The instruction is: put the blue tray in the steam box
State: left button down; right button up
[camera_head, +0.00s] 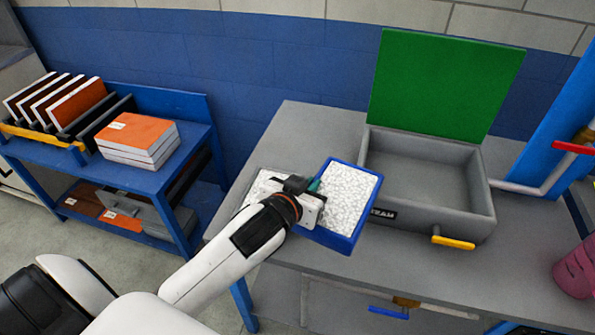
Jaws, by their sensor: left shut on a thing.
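The blue tray (359,172) is filled with a white, grainy material and is tilted, close to the left side of the steam box. My left gripper (309,188) is shut on the tray's left edge; the fingertips are partly hidden by the wrist. The steam box (473,210) is grey, with its green lid (440,85) standing open at the back. Its inside looks empty. A yellow handle (453,242) is on its front. My right gripper is not in view.
The box stands on a grey bench (410,262). Another white grainy piece (262,184) lies behind my left wrist. A blue cart (165,178) with orange-topped panels (139,132) is at left. A blue post and pipe (535,191) stand right of the box, near a pink object (575,270).

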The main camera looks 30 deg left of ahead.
pick_arm(q)
jog(key=shift+s+d+r, duration=0.15)
jog(key=shift+s+d, duration=0.25)
jog(key=shift+d, duration=0.25)
jog(key=shift+s+d+r, duration=0.1)
jog(key=shift+s+d, duration=0.25)
jog(key=shift+d, duration=0.3)
